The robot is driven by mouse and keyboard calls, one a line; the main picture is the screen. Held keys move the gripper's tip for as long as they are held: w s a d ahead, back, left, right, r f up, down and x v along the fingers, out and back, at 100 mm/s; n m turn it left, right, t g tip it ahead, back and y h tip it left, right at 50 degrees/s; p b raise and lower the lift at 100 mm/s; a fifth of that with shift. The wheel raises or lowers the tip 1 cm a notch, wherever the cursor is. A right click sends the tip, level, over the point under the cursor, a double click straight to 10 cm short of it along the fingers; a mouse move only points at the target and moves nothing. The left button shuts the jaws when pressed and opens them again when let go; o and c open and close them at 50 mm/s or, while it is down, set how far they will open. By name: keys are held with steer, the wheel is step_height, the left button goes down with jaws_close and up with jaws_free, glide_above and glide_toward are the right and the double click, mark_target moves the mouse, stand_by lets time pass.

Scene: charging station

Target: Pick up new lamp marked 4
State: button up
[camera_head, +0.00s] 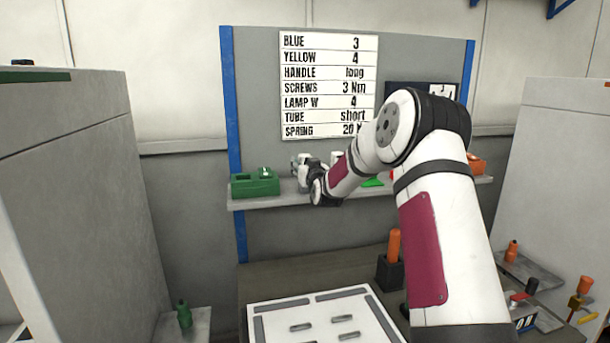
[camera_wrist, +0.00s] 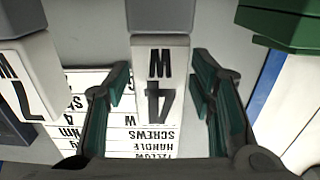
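The lamp marked 4 W (camera_wrist: 160,62) shows in the wrist view as a pale block with a grey part at the top edge of the picture. Its lettering appears upside down. My gripper (camera_wrist: 160,88) is open, with one dark green finger pad on each side of the lamp and visible gaps between. In the head view my gripper (camera_head: 310,178) is at the shelf, in front of small pale objects (camera_head: 303,158) that it partly hides. I cannot tell there which one is the lamp.
A second labelled block (camera_wrist: 28,82) stands left of the lamp in the wrist view. A green block (camera_wrist: 282,28) is at the upper right. The shelf (camera_head: 265,201) holds a green holder (camera_head: 255,183) beside my gripper. The sign (camera_head: 329,84) hangs behind.

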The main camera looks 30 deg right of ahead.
steer(key=c, duration=0.9)
steer(key=shift+r, duration=0.1)
